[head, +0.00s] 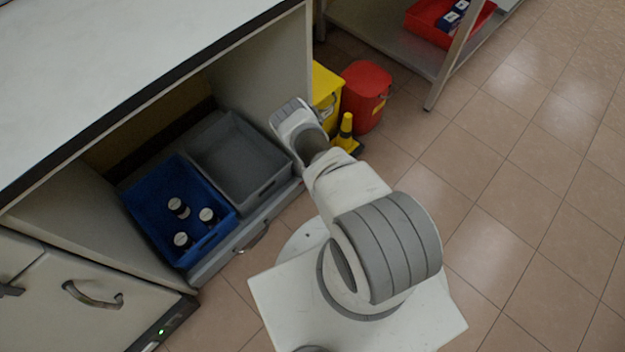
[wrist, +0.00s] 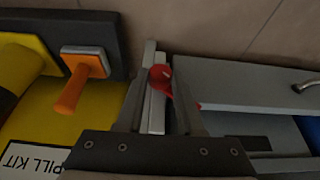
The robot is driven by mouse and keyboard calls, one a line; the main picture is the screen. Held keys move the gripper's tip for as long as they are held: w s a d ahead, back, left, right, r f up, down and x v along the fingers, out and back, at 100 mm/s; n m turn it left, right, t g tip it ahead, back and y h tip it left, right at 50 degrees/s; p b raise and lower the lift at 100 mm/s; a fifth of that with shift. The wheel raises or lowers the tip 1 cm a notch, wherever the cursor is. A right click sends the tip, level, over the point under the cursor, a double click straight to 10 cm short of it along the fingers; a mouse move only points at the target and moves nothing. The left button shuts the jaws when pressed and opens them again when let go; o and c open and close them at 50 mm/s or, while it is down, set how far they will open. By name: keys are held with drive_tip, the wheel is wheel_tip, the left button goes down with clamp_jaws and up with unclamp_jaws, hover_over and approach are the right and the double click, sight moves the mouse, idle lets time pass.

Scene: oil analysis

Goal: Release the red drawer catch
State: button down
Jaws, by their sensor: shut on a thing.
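The red drawer catch (wrist: 160,76) shows in the wrist view between my gripper's fingers, at the end of the grey drawer (wrist: 245,85). My gripper (wrist: 158,92) is shut on the catch. Its fingers hide part of the catch, so I cannot tell its exact position. In the head view the drawer front (head: 225,254) sits low under the bench with its handle (head: 252,239). My gripper and the catch are hidden behind my arm there.
The drawer bears a blue crate (head: 150,217) with several dark bottles and an empty grey crate (head: 237,160). Tiled floor at right is clear.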

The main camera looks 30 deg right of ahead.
drive_tip(key=shift+w+y, duration=0.15)
drive_tip(key=shift+y, duration=0.25)
drive_tip(key=shift+w+d+m+g+y, duration=0.2)
drive_tip(key=shift+m+g+y, duration=0.15)
drive_tip(key=shift+y, duration=0.55)
drive_tip(key=shift+g+y, duration=0.25)
drive_tip(key=shift+y, duration=0.35)
drive_tip(key=c, duration=0.5)
unclamp_jaws()
drive_tip(key=shift+c, duration=0.2)
drive_tip(key=shift+d, duration=0.1)
drive_tip(key=shift+s, duration=0.15)
drive_tip(key=p+v, duration=0.6)
drive_tip(key=v, duration=1.1)
drive_tip(key=shift+d, duration=0.25)
